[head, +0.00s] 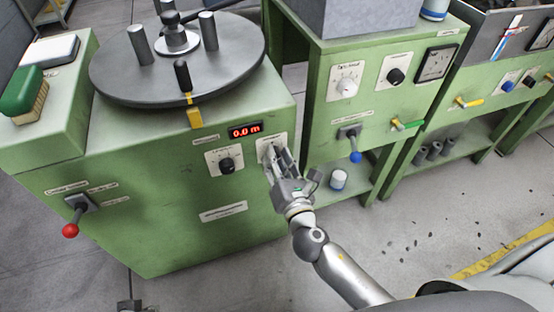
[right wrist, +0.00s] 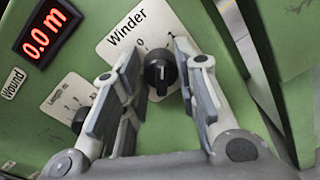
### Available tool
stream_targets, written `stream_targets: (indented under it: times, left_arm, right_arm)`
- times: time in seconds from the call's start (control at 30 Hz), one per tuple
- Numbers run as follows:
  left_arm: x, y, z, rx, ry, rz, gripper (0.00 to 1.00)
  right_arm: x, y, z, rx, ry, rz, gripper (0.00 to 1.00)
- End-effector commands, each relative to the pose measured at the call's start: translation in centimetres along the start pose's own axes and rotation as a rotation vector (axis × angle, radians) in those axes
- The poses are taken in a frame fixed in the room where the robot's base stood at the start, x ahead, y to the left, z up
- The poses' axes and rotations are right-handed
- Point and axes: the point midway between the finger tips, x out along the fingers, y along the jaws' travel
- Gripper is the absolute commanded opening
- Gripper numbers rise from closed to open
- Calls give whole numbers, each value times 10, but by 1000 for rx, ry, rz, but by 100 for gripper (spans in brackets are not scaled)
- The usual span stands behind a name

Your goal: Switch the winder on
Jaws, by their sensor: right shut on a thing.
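The black winder knob (right wrist: 160,72) sits on a white plate marked "Winder" (right wrist: 130,35), with 0 and 1 marks above the knob. My right gripper (right wrist: 158,85) has its fingers on both sides of the knob and is shut on it. In the head view the right gripper (head: 277,160) is at the winder plate (head: 268,144) on the green cabinet's front and hides the knob. I cannot read which mark the knob points at.
A red display (head: 245,130) reads 0.0 m, left of the winder plate. Below it is another black knob (head: 227,165). A red-ball lever (head: 70,230) is at the cabinet's left, a blue-ball lever (head: 355,156) on the neighbouring machine. A round grey turntable (head: 178,75) tops the cabinet.

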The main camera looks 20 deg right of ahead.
Motion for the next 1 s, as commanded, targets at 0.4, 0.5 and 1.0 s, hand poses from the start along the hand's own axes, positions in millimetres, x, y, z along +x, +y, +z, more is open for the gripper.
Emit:
stream_targets:
  times: [0.4, 0.5, 1.0]
  left_arm:
    - [2, 0, 0, 0, 0, 0, 0]
    - [2, 0, 0, 0, 0, 0, 0]
    - [2, 0, 1, 0, 0, 0, 0]
  right_arm:
    - [0, -1, 0, 295, 15, 2, 5]
    - [0, -1, 0, 335, 16, 3, 5]
    - [0, -1, 0, 396, 19, 4, 5]
